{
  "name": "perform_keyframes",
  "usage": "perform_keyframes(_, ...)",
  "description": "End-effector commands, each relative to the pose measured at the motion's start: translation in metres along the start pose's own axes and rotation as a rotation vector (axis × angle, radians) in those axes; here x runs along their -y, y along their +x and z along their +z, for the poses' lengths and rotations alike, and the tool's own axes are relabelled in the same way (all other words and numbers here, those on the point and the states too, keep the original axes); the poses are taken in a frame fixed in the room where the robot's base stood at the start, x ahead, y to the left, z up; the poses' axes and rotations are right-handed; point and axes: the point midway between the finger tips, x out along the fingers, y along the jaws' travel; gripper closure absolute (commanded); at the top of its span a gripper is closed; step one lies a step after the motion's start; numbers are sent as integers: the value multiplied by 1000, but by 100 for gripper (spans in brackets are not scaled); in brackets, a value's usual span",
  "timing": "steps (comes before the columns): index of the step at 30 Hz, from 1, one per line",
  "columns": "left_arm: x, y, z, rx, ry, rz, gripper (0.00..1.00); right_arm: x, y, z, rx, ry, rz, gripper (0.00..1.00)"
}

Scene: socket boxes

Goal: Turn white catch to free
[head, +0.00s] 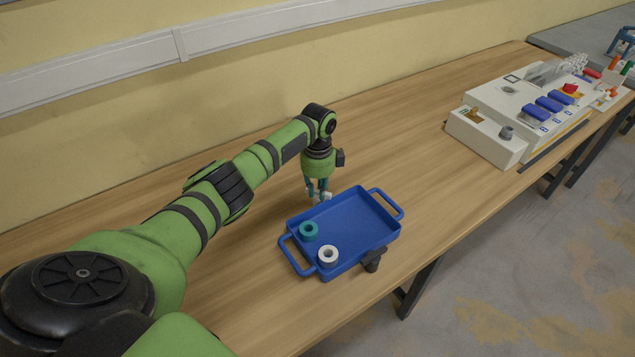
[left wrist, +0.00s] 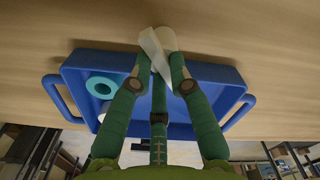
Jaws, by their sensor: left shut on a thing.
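The white catch (left wrist: 152,48) is a pale piece at the tray's wall, seen between my fingertips in the left wrist view. In the head view only a small pale bit of it shows by the tray's far left wall. My left gripper (head: 319,194) points down there, and its fingers are shut on the white catch. The left gripper (left wrist: 160,82) also shows in the left wrist view. The fingers hide part of the catch, so its exact angle is hard to tell. My right gripper is out of view.
The blue tray (head: 345,228) holds a teal ring (head: 309,231) and a white ring (head: 328,255). A dark catch (head: 373,260) sits at its near right wall, by the table's edge. A white socket panel (head: 525,105) stands further right. The wooden table (head: 420,165) between is clear.

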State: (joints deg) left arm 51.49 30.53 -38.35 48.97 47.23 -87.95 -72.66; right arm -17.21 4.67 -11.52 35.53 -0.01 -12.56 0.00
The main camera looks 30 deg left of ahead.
Motion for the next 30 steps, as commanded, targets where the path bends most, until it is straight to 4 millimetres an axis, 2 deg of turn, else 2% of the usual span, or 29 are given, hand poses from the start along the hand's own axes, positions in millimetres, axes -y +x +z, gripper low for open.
perform_keyframes(1, 0, -4, -1, -3, -46, 0, 100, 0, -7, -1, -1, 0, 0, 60)
perform_keyframes(12, 1, -3, -3, -3, -397, 0, 100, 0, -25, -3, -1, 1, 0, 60)
perform_keyframes(21, 2, -3, -4, -3, -667, -1, 100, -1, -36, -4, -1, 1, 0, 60)
perform_keyframes(30, 3, -2, -4, -3, -861, -3, 100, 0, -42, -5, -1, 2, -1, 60)
